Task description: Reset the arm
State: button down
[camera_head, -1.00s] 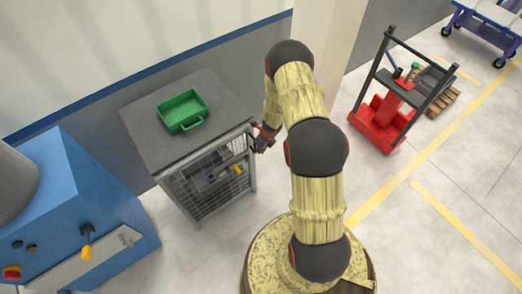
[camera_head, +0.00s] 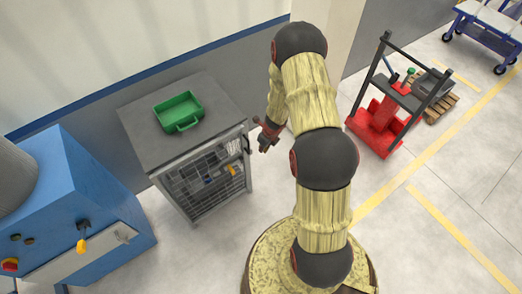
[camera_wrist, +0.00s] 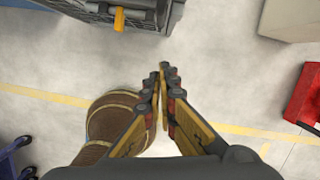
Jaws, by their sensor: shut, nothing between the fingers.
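My arm, in a yellowish sleeve with black joints, rises from my round base in the head view. My gripper (camera_head: 266,140) hangs just right of the grey cabinet (camera_head: 173,150), apart from it. In the wrist view my gripper (camera_wrist: 163,72) points over bare floor, its two fingertips together and nothing between them. The cabinet's edge with an orange handle (camera_wrist: 119,18) shows at the top of the wrist view.
A green tray (camera_head: 180,111) sits on the cabinet top. A blue machine (camera_head: 75,200) stands at the left. A red and black stacker (camera_head: 385,115) stands at the right by a wooden pallet (camera_head: 441,107). The floor between has yellow lines and is clear.

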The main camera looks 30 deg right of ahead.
jog(key=shift+s+d+r, duration=0.1)
jog(key=shift+r, duration=0.25)
